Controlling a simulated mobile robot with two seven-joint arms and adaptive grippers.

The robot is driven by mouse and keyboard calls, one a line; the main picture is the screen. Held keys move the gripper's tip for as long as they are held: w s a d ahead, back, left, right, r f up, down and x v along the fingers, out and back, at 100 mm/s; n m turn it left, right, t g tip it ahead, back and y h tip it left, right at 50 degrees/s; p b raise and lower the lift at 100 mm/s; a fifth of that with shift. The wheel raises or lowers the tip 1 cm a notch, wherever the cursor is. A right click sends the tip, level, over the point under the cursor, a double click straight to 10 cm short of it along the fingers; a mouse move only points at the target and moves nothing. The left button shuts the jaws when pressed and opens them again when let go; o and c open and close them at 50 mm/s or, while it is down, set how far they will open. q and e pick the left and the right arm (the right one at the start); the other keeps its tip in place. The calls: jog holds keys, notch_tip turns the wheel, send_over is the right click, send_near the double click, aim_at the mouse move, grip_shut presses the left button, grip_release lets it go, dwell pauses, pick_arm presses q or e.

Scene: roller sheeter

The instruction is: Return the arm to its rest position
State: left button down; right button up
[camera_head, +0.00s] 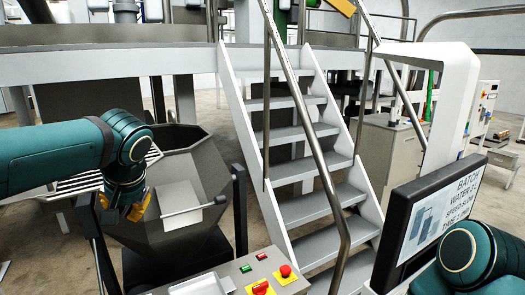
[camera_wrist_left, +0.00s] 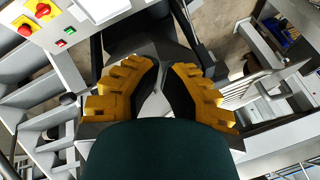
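My left arm comes in from the left, teal, with its wrist bent down. My left gripper (camera_head: 124,208), with yellow fingers, points down over the grey hopper's left side. In the left wrist view the two yellow fingers (camera_wrist_left: 160,72) stand apart with nothing seen held between them, so the gripper looks open. Part of my right arm (camera_head: 480,255) shows at the lower right corner, beside the screen; its gripper is out of view.
A control panel with red buttons (camera_head: 285,271) stands in front. A screen (camera_head: 435,215) is at right. Metal stairs (camera_head: 300,170) rise behind.

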pick_arm(q)
jog(key=d+f+m+g+h+b, duration=0.1)
jog(key=d+f+h, duration=0.4)
jog(key=f, duration=1.2)
jog(key=d+f+m+g+h+b, duration=0.1)
jog(key=d+f+h+b, duration=0.1)
jog(key=d+f, duration=1.1)
jog(key=s+f+n, duration=0.1)
jog(key=s+f, duration=0.6)
jog(key=f, duration=0.4)
jog(key=s+f+n+h+b, duration=0.1)
jog(key=s+f+n, duration=0.1)
jog(key=s+f, duration=0.4)
notch_tip(320, 180, down, 5)
jog(key=shift+s+d+b, duration=0.3)
jog(key=shift+s+d, duration=0.05)
pick_arm(e)
jog(key=f, duration=0.3)
jog(key=a+f, duration=0.1)
jog(key=f, duration=0.1)
jog(key=shift+f, duration=0.2)
